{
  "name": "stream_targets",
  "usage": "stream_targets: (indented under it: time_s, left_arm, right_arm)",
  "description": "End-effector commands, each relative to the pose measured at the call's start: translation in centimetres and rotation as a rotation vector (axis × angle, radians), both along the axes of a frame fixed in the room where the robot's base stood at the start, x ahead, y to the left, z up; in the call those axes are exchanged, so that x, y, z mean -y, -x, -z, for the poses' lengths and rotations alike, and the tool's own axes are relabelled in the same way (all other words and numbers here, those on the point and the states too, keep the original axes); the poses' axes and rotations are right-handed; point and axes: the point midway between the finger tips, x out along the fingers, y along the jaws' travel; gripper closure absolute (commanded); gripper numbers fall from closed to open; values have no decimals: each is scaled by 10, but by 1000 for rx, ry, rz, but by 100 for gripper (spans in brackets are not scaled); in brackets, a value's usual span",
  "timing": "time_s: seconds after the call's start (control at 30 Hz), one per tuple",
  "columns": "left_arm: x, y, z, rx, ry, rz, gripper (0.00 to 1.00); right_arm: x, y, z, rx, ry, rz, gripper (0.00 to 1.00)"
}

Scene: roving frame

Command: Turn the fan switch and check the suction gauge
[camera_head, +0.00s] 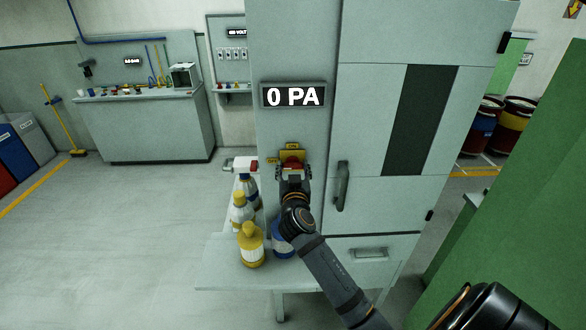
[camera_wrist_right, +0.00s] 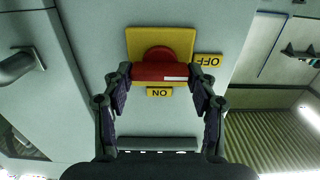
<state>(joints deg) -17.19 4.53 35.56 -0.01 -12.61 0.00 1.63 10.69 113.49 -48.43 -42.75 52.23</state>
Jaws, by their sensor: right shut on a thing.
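The fan switch is a red knob (camera_head: 292,160) on a yellow plate on the grey cabinet front. In the right wrist view the red knob (camera_wrist_right: 160,73) has its bar level, with a white mark on its right half, toward the OFF label (camera_wrist_right: 209,60). The ON label (camera_wrist_right: 159,92) shows upside down below the bar. My right gripper (camera_wrist_right: 160,76) is shut on the bar, one finger at each end; it also shows in the head view (camera_head: 293,172). The suction gauge (camera_head: 293,95) above reads 0 PA. My left gripper is not in view.
Spray and pump bottles (camera_head: 251,246) stand on a low white table (camera_head: 225,262) left of and below my right gripper. A cabinet door handle (camera_head: 341,186) is close on the right. A green panel (camera_head: 525,170) stands at right. Floor at left is clear.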

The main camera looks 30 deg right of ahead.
Motion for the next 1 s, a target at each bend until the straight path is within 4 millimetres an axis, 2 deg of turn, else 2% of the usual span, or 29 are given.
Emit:
stream_targets:
  time_s: [0.27,1.0]
  left_arm:
    - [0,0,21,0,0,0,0]
    - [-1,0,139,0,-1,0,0]
  right_arm:
    - [0,0,5,43,-66,0,73]
    - [3,2,9,386,-626,0,73]
